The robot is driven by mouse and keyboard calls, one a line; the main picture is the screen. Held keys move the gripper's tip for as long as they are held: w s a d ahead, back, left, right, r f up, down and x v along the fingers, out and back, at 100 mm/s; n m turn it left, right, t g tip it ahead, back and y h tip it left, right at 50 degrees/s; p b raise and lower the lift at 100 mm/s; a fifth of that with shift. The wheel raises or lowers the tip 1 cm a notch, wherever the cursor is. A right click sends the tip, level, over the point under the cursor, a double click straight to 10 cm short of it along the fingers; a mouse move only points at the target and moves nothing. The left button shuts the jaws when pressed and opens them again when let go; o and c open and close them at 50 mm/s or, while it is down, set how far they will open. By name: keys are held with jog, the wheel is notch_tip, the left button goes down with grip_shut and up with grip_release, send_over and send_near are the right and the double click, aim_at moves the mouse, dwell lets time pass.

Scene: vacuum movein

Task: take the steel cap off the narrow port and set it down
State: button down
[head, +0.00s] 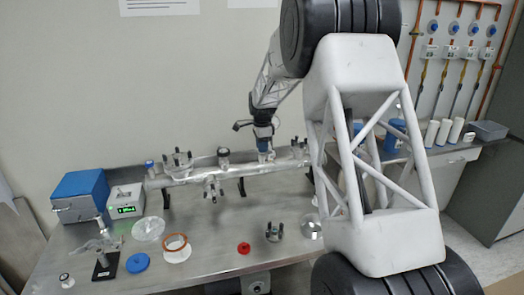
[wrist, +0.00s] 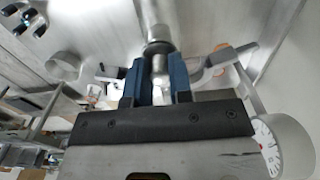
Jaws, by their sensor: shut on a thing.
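My gripper (head: 264,143) points down over the long steel tube of the vacuum chamber (head: 198,172), right of its middle. In the wrist view its two blue fingers (wrist: 159,84) are shut on a small bright steel piece, which I take for the steel cap (wrist: 159,66). A short steel cylinder (wrist: 160,35) with a dark ring lies just beyond the fingertips, in line with the held piece; it seems to be the narrow port. I cannot tell whether the cap still touches the port. The fingers hide most of the cap in the head view.
Other ports with dark clamps (head: 176,158) stand along the tube. On the bench are a red ring (head: 244,248), a blue disc (head: 137,262), a clamped fitting (head: 274,232) and a copper-coloured ring (head: 175,243). Bare bench (head: 215,228) lies in front of the tube.

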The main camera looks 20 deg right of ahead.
jog(key=shift+r, duration=0.1)
jog(key=shift+r, duration=0.75)
notch_tip(320, 180, up, 2)
jog(key=s+a+r, duration=0.1)
jog(key=s, duration=1.5)
jog(key=shift+a+r, duration=0.15)
jog(key=shift+a, duration=0.05)
jog(key=shift+r, duration=0.15)
jog(key=shift+r, duration=1.35)
